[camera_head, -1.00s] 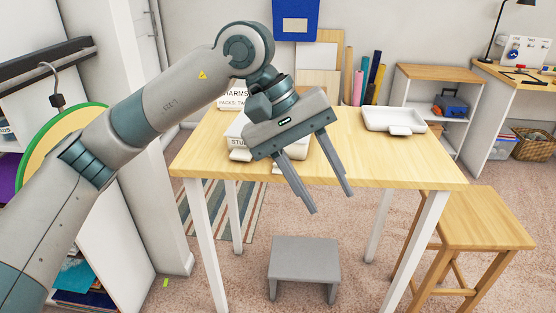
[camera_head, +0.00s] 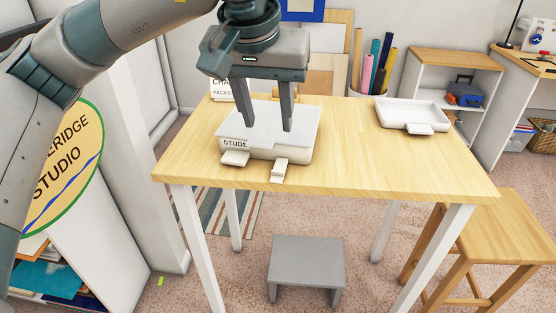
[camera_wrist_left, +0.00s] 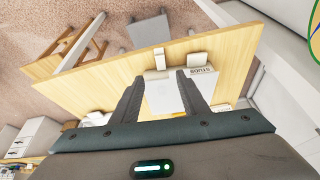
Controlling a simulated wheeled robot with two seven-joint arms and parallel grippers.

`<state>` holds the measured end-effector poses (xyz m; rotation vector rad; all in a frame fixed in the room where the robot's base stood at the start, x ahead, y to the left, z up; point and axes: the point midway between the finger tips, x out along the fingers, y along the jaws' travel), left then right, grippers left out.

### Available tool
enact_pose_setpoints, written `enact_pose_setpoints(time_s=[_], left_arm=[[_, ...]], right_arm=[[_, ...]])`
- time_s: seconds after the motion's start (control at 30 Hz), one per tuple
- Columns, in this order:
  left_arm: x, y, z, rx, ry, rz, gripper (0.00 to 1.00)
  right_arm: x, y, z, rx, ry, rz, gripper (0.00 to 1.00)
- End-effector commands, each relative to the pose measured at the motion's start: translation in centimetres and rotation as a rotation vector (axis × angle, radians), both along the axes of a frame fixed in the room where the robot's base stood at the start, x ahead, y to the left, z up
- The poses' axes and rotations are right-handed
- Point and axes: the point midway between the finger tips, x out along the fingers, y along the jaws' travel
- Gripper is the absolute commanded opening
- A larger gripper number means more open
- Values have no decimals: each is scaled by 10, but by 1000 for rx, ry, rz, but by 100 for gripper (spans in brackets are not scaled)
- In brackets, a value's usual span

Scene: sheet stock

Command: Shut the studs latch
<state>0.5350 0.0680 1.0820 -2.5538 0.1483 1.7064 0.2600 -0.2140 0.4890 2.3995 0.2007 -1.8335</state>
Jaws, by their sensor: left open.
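A white box (camera_head: 300,146) labelled STUDS sits on the wooden table, its lid down as far as I can see. Two pale tabs stick out at its front: a left latch tab (camera_head: 235,158) below the label and a right latch tab (camera_head: 279,170) reaching toward the table edge. Whether either is fastened I cannot tell. My left gripper (camera_head: 268,128) is open and empty, pointing down over the lid, its fingers hiding part of it. The left wrist view shows the gripper (camera_wrist_left: 159,76) over the box (camera_wrist_left: 165,97). My right gripper is not in view.
The table (camera_head: 400,170) is clear to the right of the box. A white tray (camera_head: 412,113) with a front tab lies at the back right. A sign (camera_head: 221,88) stands behind the box. A stool (camera_head: 490,230) and a grey step (camera_head: 307,262) stand on the floor.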

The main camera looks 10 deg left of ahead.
Motion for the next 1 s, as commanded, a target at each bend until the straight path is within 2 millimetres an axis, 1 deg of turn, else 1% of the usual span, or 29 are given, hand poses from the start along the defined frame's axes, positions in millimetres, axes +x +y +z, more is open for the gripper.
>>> enact_pose_setpoints(time_s=[0.33,0.53,0.67,0.77,1.0], left_arm=[[0,0,-1,-1,1,1,41],[4,-1,-11,-2,3,0,41],[9,-1,-24,-1,5,1,41],[15,-2,-38,-1,5,1,41],[31,-4,-78,-1,6,1,41]], right_arm=[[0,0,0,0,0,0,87],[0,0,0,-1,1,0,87],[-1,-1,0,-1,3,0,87],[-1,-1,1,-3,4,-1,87],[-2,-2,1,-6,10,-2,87]])
